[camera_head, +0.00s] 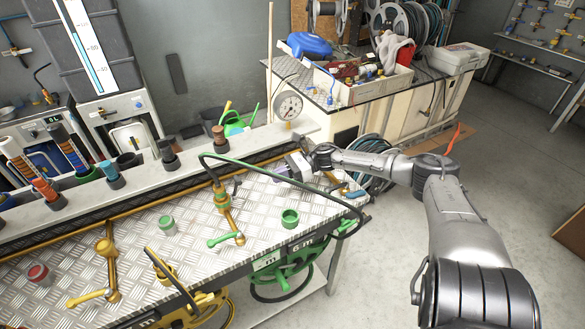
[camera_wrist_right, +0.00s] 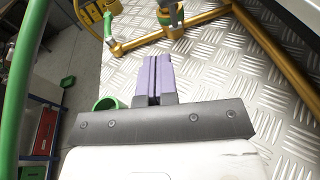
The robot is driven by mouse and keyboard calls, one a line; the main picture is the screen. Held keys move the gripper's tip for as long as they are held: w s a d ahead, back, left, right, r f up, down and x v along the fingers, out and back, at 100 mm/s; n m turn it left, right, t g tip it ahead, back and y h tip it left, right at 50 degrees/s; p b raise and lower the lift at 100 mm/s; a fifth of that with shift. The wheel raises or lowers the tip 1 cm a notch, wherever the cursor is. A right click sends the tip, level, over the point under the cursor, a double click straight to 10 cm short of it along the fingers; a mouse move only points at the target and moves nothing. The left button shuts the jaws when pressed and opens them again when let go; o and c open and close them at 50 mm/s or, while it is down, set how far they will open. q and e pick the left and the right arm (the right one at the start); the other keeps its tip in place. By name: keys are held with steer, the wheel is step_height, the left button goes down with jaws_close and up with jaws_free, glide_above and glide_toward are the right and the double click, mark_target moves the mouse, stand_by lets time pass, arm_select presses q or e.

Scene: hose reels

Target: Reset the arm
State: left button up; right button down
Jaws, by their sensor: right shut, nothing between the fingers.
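My right arm (camera_head: 455,225) reaches in from the right in the head view. Its gripper (camera_head: 281,170) is over the right end of the diamond-plate bench (camera_head: 185,262). In the wrist view the two purple fingers (camera_wrist_right: 157,75) are pressed together with nothing between them. The bench plate and a brass pipe (camera_wrist_right: 145,40) show beyond the fingertips. My left gripper is in neither view.
A green hose (camera_head: 270,164) arches close to the gripper. A green cup (camera_head: 290,217) and a brass valve with green handle (camera_head: 222,200) stand on the bench. A pressure gauge (camera_head: 289,106) is behind. Open floor (camera_head: 385,255) lies right of the bench.

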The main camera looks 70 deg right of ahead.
steer(key=shift+p+v, duration=0.45)
steer(key=shift+v, duration=1.8)
steer(key=shift+r, duration=0.2)
steer(key=shift+r, duration=0.1)
